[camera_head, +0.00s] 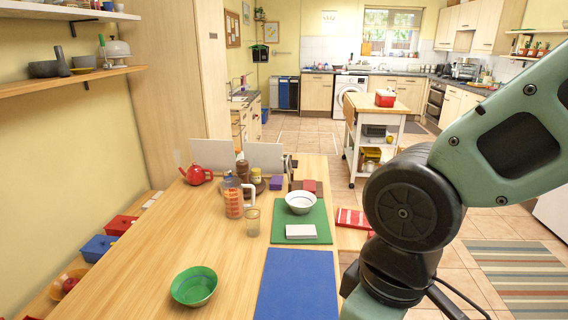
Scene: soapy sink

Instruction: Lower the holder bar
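I cannot pick out a holder bar with certainty in the head view. Two white upright panels stand at the far end of the wooden table (140,270), a left panel (212,153) and a right panel (264,156). A small dark fitting (291,166) sits by the right panel's right edge; its shape is too small to tell. My arm fills the right side of the view. My gripper is out of view.
On the table are a green bowl (194,287), a blue mat (288,285), a green board (312,218) under a white bowl (300,203), a measuring jug (233,198), a glass (253,222) and a red teapot (196,175). A trolley (378,130) stands beyond.

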